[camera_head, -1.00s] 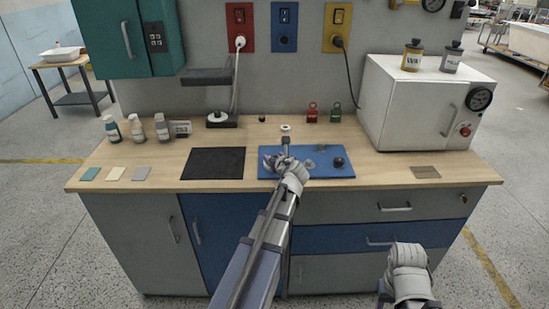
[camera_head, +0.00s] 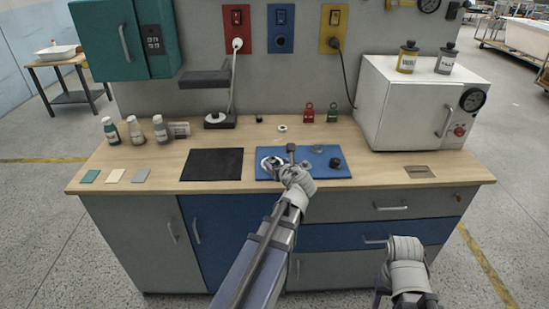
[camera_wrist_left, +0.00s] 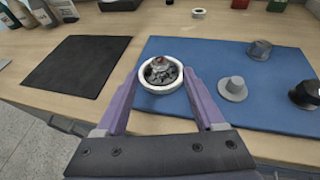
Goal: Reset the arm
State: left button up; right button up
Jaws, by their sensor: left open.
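My left gripper (camera_wrist_left: 158,100) is open and empty over the front of the blue mat (camera_wrist_left: 215,53). In the head view it is small and partly hidden by its wrist (camera_head: 296,178). A round white-rimmed dish with dark, shiny contents (camera_wrist_left: 161,74) rests on the mat's left part, just beyond the fingertips and apart from them. It also shows in the head view (camera_head: 270,163). My right arm (camera_head: 405,265) is low at the right, in front of the drawers; its jaws do not show.
A grey knobbed piece (camera_wrist_left: 233,88), another grey piece (camera_wrist_left: 259,50) and a black knob (camera_wrist_left: 305,94) stand on the mat's right. A black mat (camera_head: 212,164) lies left. Bottles (camera_head: 135,130) stand back left; a white oven (camera_head: 415,105) stands right. The right front worktop is mostly clear.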

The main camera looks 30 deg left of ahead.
pick_arm(q)
jog(key=shift+s+d, duration=0.15)
jog(key=shift+d, duration=0.05)
dwell(0.6)
jog(key=s+d+f+n+g+h+p, duration=0.1)
jog(key=s+d+f+n+g+h, duration=0.2)
jog(key=s+d+n, duration=0.4)
jog(key=s+d+f+n+g+h+p, duration=0.1)
jog(key=s+d+f+n+g+h, duration=0.2)
jog(key=s+d+n, duration=0.5)
jog(key=s+d+f+n+g+h+p, duration=0.2)
jog(key=s+d+n, duration=0.5)
jog(key=d, duration=0.9)
jog(key=shift+s+d+f+n+g+h, duration=0.25)
jog(key=shift+d+f+n+g+h, duration=0.15)
jog(key=shift+f+g, duration=0.3)
